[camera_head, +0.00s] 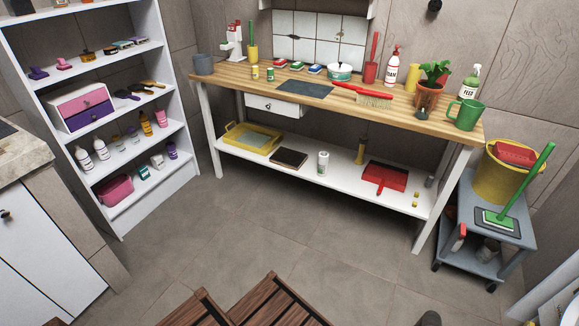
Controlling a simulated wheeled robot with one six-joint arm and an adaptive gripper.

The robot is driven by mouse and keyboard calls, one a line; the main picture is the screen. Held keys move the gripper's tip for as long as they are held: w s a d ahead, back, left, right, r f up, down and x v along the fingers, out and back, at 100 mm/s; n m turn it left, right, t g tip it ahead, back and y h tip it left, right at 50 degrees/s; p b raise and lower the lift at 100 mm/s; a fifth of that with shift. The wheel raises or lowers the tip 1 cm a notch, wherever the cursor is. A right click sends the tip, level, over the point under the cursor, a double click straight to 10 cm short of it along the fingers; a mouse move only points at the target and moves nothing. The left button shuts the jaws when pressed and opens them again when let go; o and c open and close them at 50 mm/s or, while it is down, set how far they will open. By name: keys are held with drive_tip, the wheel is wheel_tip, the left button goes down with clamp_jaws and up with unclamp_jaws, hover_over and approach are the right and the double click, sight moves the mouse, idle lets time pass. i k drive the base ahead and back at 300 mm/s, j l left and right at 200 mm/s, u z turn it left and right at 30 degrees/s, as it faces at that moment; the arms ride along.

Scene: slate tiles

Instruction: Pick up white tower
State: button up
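No thing in view is plainly a white tower. A tall white object with a red part (234,42) stands at the back left of the wooden workbench, beside a grey mug. A small upright white cylinder (323,162) stands on the white lower shelf of the bench, between a dark flat box and a yellow bottle-like object. Both are too small to identify surely. My gripper is not in view.
The workbench (215,82) bears bottles, a plant, a green mug and a brush. A white shelf unit (121,228) stands left, a grey trolley (470,255) right. Brown slatted wood (270,300) is at the front. The tiled floor (220,220) before the bench is clear.

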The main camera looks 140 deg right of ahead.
sight(323, 164)
drive_tip(key=z, duration=4.85)
drive_tip(key=i+j+z, duration=0.1)
drive_tip(key=z, duration=0.15)
drive_tip(key=i+j+z, duration=0.35)
drive_tip(key=j, duration=0.25)
drive_tip(key=i+j+z, duration=0.3)
drive_tip(key=z, duration=0.8)
drive_tip(key=i+j, duration=0.35)
